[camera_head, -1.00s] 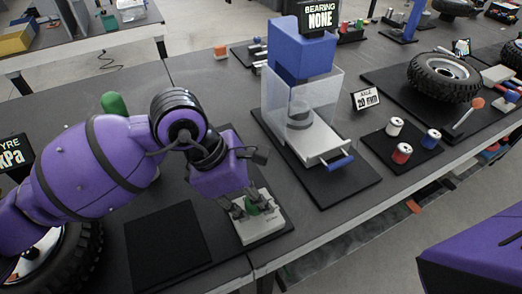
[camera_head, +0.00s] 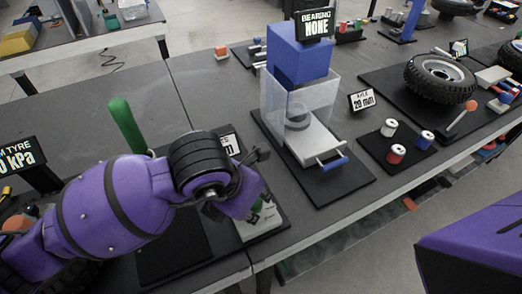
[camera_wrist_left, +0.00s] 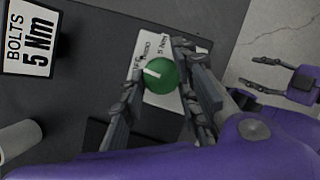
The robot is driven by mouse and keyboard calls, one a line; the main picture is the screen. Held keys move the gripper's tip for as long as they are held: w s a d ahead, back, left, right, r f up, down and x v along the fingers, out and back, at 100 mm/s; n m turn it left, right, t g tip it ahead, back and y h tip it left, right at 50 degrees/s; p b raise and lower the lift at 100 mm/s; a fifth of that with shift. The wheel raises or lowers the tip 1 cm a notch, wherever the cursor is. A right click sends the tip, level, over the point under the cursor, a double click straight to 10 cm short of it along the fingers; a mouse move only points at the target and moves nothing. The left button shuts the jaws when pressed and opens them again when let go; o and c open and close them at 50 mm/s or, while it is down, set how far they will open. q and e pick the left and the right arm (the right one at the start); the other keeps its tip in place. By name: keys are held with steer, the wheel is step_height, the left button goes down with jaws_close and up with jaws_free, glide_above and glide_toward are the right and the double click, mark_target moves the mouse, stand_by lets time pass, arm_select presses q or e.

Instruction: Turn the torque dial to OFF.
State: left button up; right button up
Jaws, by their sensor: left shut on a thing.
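The torque dial (camera_wrist_left: 162,75) is a round green knob with a white pointer line, which points to the left in the left wrist view. It sits on a pale plate (camera_wrist_left: 167,99) with printed marks; "5 Nm" reads on its right part, and the other print is too small to read. My left gripper (camera_wrist_left: 158,60) is shut on the dial, one finger on each side. In the head view my left gripper (camera_head: 256,208) mostly hides the dial. My right gripper (camera_wrist_left: 264,74) is open and empty at the right of the wrist view, away from the dial.
A "BOLTS 5 Nm" sign (camera_wrist_left: 29,38) stands near the plate. An upright green handle (camera_head: 126,126) rises behind my left arm. A clear-walled press with a blue top (camera_head: 299,62) stands right of the plate. Spools (camera_head: 395,153) and a tyre (camera_head: 440,80) lie farther right.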

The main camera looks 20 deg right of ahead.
arm_select(q)
steer(key=shift+w+a+r+n+t, duration=0.1)
steer(key=shift+w+r+n+t, duration=0.1)
steer(key=shift+w+n+t, duration=0.3)
arm_select(e)
steer(key=shift+w+r, duration=0.15)
steer(key=shift+r, duration=0.1)
arm_select(q)
steer(key=o, duration=1)
steer(key=shift+s+a, duration=0.1)
steer(key=shift+s, duration=0.05)
steer(key=shift+s+f, duration=0.1)
steer(key=shift+s, duration=0.05)
steer(key=shift+s, duration=0.1)
steer(key=v, duration=1.2)
steer(key=shift+w, duration=0.3)
arm_select(e)
steer(key=shift+w+a+r+t, duration=0.1)
steer(key=shift+w+a+t, duration=0.05)
steer(key=shift+w, duration=0.45)
steer(key=shift+w+a+r+t, duration=0.1)
steer(key=shift+w+t, duration=0.05)
steer(key=shift+w, duration=0.4)
steer(key=shift+s+f, duration=0.15)
steer(key=shift+s, duration=0.2)
